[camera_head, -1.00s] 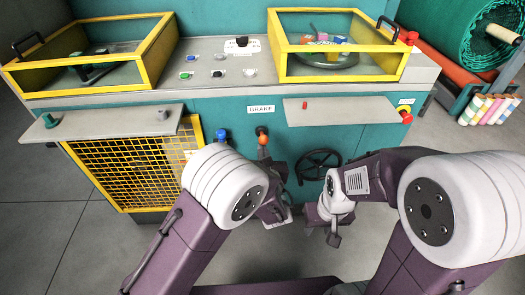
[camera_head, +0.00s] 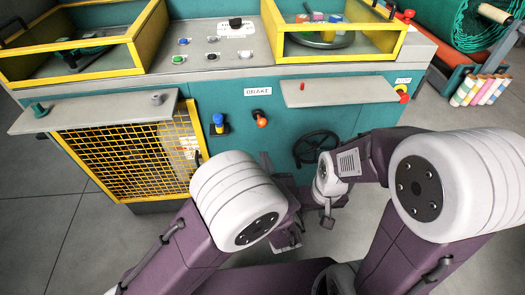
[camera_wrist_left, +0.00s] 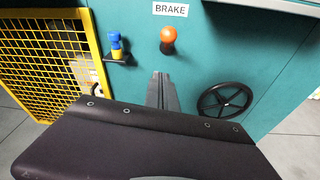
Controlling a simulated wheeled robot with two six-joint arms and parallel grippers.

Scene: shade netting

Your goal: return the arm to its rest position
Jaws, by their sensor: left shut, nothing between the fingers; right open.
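My left arm comes in from the lower left of the head view. Its gripper (camera_head: 266,160) is partly hidden behind the arm's white joint, below the orange brake knob (camera_head: 261,122) and apart from it. The left wrist view shows its two fingers (camera_wrist_left: 161,92) shut together with nothing between them, below the same orange knob (camera_wrist_left: 168,39). My right arm is folded at the right of the head view. Its gripper (camera_head: 327,217) hangs downward, small and dark, in front of the black handwheel (camera_head: 316,149); its jaws look open and empty.
The teal machine (camera_head: 235,150) stands ahead, with a yellow mesh guard (camera_head: 125,165), a blue-and-yellow switch (camera_head: 219,124) and two jutting grey shelves (camera_head: 340,92). Yellow-framed boxes (camera_head: 150,35) sit on top. Grey floor is open at the left.

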